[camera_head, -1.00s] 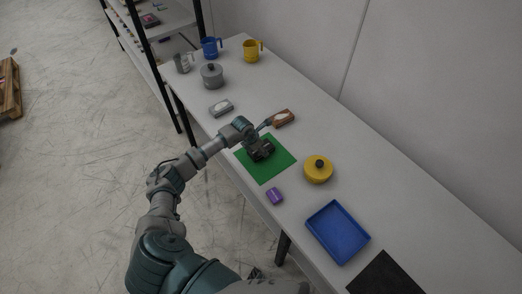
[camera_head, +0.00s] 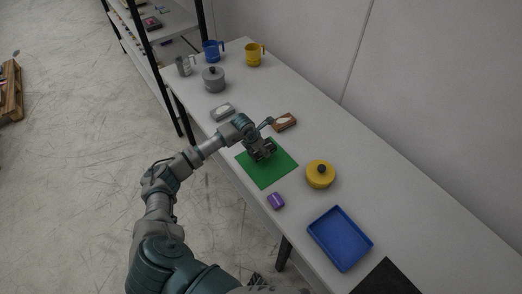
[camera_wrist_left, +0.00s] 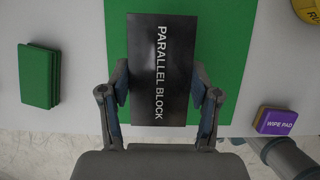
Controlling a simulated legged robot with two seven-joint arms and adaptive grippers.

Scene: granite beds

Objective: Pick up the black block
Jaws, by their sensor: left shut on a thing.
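The black block (camera_wrist_left: 160,95), lettered "PARALLEL BLOCK", lies between the fingers of my left gripper (camera_wrist_left: 160,80) in the wrist view. A finger is against each long side, and the gripper is shut on the block. In the head view my left gripper (camera_head: 262,153) is over the green mat (camera_head: 270,176) and mostly hides the block. I cannot tell whether the block touches the mat. My right gripper is not in view.
A purple wipe pad (camera_head: 276,201), yellow lidded pot (camera_head: 320,176) and blue tray (camera_head: 340,239) lie nearer. A brown brush (camera_head: 285,122), grey box (camera_head: 222,112) and grey pot (camera_head: 213,82) lie beyond. A green stack (camera_wrist_left: 40,76) is left in the wrist view.

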